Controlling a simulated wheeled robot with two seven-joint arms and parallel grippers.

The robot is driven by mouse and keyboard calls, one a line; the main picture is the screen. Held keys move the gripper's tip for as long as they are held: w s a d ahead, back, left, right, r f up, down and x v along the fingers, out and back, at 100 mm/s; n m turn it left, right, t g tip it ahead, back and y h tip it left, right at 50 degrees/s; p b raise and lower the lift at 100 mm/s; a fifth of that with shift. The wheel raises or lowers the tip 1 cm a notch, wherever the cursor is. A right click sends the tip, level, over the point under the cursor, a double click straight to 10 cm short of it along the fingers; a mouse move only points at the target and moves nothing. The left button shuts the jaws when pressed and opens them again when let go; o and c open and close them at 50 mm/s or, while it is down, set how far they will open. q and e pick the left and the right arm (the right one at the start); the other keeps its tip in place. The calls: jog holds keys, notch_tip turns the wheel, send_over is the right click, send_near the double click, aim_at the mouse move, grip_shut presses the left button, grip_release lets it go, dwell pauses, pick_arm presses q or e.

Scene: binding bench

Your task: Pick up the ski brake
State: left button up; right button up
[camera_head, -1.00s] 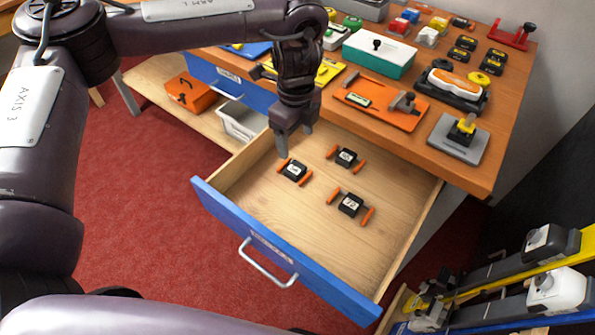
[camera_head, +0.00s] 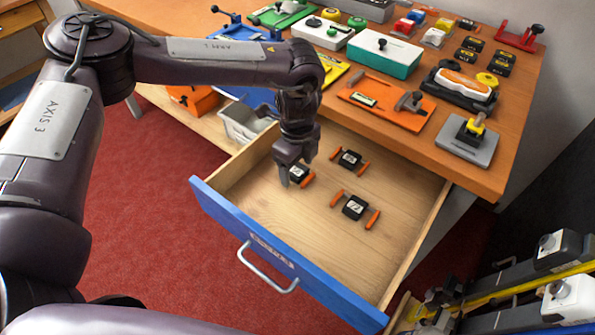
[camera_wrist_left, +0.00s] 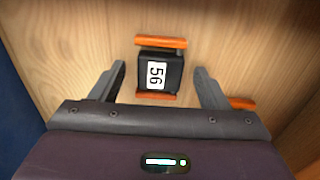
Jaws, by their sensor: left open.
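Three ski brakes lie flat in the open drawer (camera_head: 395,200), each a black block with orange-tipped arms. The nearest-left ski brake (camera_head: 299,174) is partly hidden by my left gripper (camera_head: 294,175). In the left wrist view this ski brake (camera_wrist_left: 158,73), with a white number label, lies between the two spread fingers of my left gripper (camera_wrist_left: 159,72), with wood visible on both sides. I cannot tell the fingers' exact height above it. The second ski brake (camera_head: 349,159) lies behind to the right, the third (camera_head: 354,207) to the right. My right gripper is out of view.
The drawer's blue front (camera_head: 280,258) with its metal handle and its wooden sides surround the brakes. The orange bench top (camera_head: 400,142) overhangs the drawer's back and carries several tools. Skis (camera_head: 520,280) stand at the lower right. The drawer floor right of the brakes is clear.

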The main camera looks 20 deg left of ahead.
pick_arm(q)
jog(key=c, duration=1.1)
jog(key=shift+r, duration=0.1)
